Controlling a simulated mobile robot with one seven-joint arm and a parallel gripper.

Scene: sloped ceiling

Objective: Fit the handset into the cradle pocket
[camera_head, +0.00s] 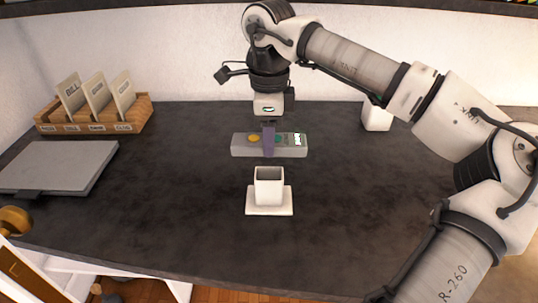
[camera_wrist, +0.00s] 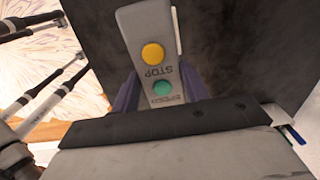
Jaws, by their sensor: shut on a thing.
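The handset (camera_head: 240,146) is a grey bar with a yellow button, a green button and a pale panel at its right end. It lies level, lengthwise from left to right, behind the cradle. My gripper (camera_head: 268,141) has purple fingers shut across the middle of the handset. The wrist view shows the handset (camera_wrist: 146,22) between both fingers (camera_wrist: 158,92), with STOP lettering by the yellow button. The white cradle (camera_head: 269,201) stands upright on the table, its square pocket open at the top and empty. I cannot tell whether the handset touches the table.
A wooden card rack (camera_head: 95,126) stands at the back left of the dark table (camera_head: 180,190). A grey flat slab (camera_head: 57,167) lies at the left. A white block (camera_head: 376,116) stands at the back right, partly behind my arm. The table around the cradle is clear.

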